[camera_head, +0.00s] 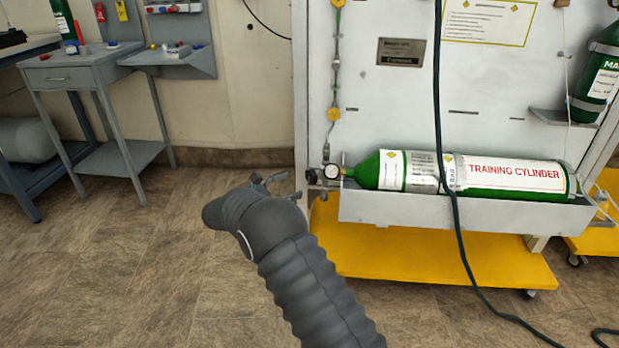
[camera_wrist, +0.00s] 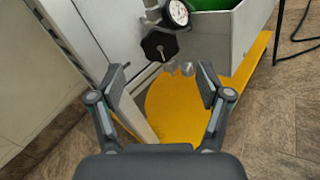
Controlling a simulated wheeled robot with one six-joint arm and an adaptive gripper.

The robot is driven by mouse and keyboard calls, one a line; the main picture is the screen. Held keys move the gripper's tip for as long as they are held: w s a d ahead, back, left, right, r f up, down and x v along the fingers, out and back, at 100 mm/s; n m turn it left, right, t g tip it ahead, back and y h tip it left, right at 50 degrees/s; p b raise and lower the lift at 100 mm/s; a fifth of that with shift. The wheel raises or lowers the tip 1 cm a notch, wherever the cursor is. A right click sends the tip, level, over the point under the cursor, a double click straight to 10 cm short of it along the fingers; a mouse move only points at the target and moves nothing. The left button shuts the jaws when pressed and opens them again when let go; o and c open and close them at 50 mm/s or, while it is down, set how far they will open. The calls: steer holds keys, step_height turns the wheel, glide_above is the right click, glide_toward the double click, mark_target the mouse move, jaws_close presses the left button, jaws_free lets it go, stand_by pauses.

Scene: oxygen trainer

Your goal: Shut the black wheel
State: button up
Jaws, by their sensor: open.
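The black wheel (camera_wrist: 159,44) is a dark knob with flat sides and a pale centre, in the upper middle of the wrist view. In the head view it is a small dark shape (camera_head: 311,177) left of the gauge, at the valve end of the green training cylinder (camera_head: 420,172). A round white pressure gauge (camera_wrist: 178,12) sits just above and right of the wheel. My gripper (camera_wrist: 160,82) is open and empty, its fingers spread apart. The wheel lies beyond the fingertips, not between them. In the head view my gripper (camera_head: 272,183) is left of the wheel.
The cylinder lies in a grey trough (camera_head: 400,208) on a white panel (camera_head: 390,110) above a yellow wheeled base (camera_head: 430,256). A black hose (camera_head: 447,170) hangs in front. A grey workbench (camera_head: 85,75) stands at left. The floor between is clear.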

mark_target(309, 178)
steer(key=x, duration=0.7)
steer(key=shift+w+d, duration=0.2)
steer(key=c, duration=1.2)
steer(key=shift+o, duration=0.2)
steer(key=shift+f, duration=0.1)
